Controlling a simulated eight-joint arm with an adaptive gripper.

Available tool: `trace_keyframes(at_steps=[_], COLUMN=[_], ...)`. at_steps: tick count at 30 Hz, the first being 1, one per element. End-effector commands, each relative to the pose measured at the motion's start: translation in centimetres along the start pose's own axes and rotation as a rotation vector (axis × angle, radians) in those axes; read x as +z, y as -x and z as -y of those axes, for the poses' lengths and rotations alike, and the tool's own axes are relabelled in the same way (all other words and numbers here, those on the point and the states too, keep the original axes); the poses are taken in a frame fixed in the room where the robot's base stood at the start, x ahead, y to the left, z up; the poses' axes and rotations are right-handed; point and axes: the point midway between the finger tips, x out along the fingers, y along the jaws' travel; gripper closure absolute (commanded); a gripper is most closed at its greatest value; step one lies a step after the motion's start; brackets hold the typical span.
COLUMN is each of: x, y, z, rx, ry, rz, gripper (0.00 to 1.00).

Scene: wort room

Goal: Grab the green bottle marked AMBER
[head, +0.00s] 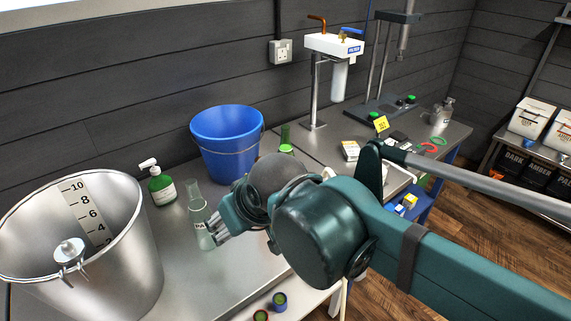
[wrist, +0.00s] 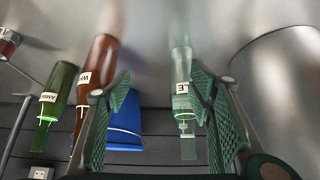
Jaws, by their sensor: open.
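A dark green bottle (wrist: 60,83) stands at the left of the wrist view, with a white label (wrist: 48,97) that seems to begin with AM. In the head view only its green neck (head: 286,134) shows behind my arm. My gripper (head: 218,230) is open and empty. In the wrist view its fingers (wrist: 161,88) spread in front of a pale clear-green bottle (wrist: 181,65) whose label ends in LE. That bottle also shows in the head view (head: 198,205), just left of the fingers. A brown bottle (wrist: 98,58) stands between the green and pale bottles in the wrist view.
A blue bucket (head: 226,150) stands behind, by the wall. A large steel pot (head: 130,245) fills the left, with a green pump bottle (head: 161,187) beside it. Small round jars (head: 279,300) lie near the front edge. A white filter unit (head: 335,46) stands further back.

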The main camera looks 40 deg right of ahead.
Motion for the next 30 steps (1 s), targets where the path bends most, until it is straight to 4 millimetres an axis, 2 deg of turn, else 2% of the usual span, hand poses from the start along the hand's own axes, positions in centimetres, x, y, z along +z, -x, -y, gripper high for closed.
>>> trace_keyframes(at_steps=[6,16,23,30], x=[-2.6,-5.3,-6.7,-7.8], y=[3.7,7.5,9.5,9.3], z=[0.0,0.0,0.0,-0.6], rx=[0.000,0.000,0.000,0.017], ry=[0.000,0.000,0.000,-0.041], rz=[0.000,0.000,0.000,0.016], gripper=[0.47,0.47,0.47,0.47])
